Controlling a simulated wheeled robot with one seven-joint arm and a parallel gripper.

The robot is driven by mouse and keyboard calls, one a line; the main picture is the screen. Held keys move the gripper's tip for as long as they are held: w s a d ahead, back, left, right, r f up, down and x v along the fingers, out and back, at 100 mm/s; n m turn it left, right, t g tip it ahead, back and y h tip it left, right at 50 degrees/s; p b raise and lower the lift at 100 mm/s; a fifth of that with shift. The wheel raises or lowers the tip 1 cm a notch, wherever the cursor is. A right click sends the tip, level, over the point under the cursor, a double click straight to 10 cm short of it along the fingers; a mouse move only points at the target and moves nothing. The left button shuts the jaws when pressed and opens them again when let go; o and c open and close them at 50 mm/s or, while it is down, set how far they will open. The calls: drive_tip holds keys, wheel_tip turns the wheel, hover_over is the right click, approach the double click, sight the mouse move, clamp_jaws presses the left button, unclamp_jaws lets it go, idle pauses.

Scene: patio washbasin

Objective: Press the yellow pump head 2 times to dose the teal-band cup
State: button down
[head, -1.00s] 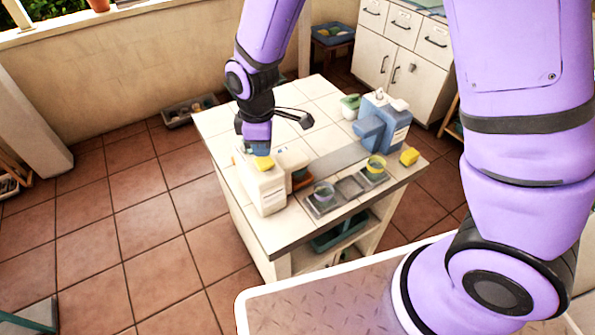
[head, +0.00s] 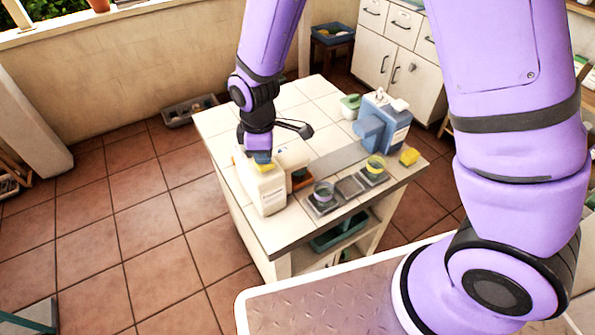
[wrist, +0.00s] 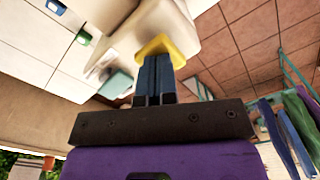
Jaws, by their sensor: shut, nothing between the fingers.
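The yellow pump head (head: 264,167) sits on top of the large white bottle (head: 266,192) at the counter's near left. My gripper (head: 259,157) points down at the pump head with its fingers closed together and empty. In the wrist view the blue fingertips (wrist: 155,62) meet the yellow head (wrist: 160,46) and appear to touch it. A clear cup (head: 323,192) stands on a grey plate right of the bottle; its band looks bluish, but the exact colour is hard to tell. A second cup (head: 375,168) with a yellow band stands farther right. The spout is mostly hidden.
A blue bottle (head: 376,122) stands at the counter's right, with a yellow block (head: 409,156) nearby. A small green-topped container (head: 350,106) is behind. The tiled counter (head: 235,123) is clear at the back left. A white cabinet (head: 385,60) stands beyond.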

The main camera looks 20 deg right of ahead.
drive_tip(key=shift+f, duration=0.4)
drive_tip(key=shift+r, duration=1.75)
drive_tip(key=shift+f, duration=0.4)
drive_tip(key=shift+f, duration=1.35)
drive_tip(key=shift+r, duration=1.75)
